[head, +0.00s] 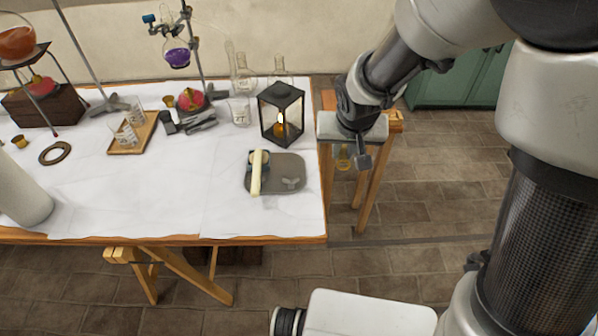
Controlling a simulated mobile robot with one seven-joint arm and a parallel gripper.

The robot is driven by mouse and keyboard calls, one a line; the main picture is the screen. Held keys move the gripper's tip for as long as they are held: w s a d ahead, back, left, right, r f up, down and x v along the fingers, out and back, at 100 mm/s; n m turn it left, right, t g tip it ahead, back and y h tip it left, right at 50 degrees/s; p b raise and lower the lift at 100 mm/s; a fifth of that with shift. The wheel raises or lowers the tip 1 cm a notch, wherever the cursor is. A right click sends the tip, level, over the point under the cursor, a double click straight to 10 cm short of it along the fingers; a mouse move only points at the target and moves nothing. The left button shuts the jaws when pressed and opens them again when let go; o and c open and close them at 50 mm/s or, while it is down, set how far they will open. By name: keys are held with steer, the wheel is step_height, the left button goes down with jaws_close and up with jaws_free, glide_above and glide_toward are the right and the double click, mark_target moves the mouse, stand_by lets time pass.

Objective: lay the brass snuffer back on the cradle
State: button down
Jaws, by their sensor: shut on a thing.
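My gripper (354,152) hangs just past the right end of the table, to the right of the lantern. It is shut on the brass snuffer (343,158). Only a small brass-coloured part of the snuffer shows below the gripper, and the rest is hidden. A grey tray (275,187) lies near the table's right end, left of and nearer than my gripper. A small pale forked piece on its right side looks like the cradle (292,182). The snuffer is apart from it.
A cream bar (256,178) lies on the tray's left side. A black lantern (281,116) with a lit flame stands behind the tray. Glass flasks (243,78) and a beaker (239,111) stand farther back. The white-covered table (150,195) is clear left of the tray.

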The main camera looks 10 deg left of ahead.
steer(key=n+b, duration=0.1)
steer(key=b, duration=0.5)
glide_toward(291, 191)
step_height(291, 191, up, 2)
steer(key=w, duration=0.2)
steer(key=shift+s+f+b, duration=0.15)
steer(key=shift+f+b, duration=0.8)
steer(key=shift+f, duration=0.6)
steer(key=shift+f+b, duration=1.2)
steer(key=shift+b, duration=0.15)
steer(key=shift+f+b, duration=0.15)
steer(key=shift+b, duration=0.25)
steer(key=c, duration=1.6)
jaws_free()
